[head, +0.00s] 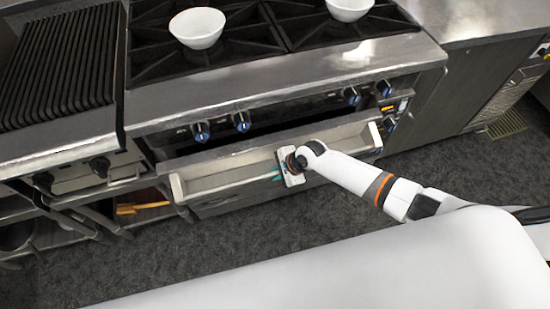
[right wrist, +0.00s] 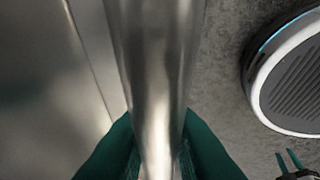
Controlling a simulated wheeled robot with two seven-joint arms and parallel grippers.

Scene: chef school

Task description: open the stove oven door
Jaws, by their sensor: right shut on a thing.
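The oven door (head: 235,175) is a steel panel below the stove's knobs. It leans outward at the top, with a dark gap (head: 285,118) above it, so it stands partly open. My right gripper (head: 277,172) is at the door's front, near its middle. In the right wrist view its green fingers (right wrist: 160,150) close on both sides of a shiny round bar, the door handle (right wrist: 155,70). A pair of small teal fingers, my left gripper (right wrist: 288,163), shows at that view's lower right corner, with its tips apart and empty.
Two white bowls (head: 197,28) (head: 349,8) stand on the stove top. A grill (head: 60,70) is at the left, above an open shelf holding a wooden-coloured item (head: 140,208). A steel counter (head: 480,18) is at the right. The dark floor (head: 150,255) before the stove is clear.

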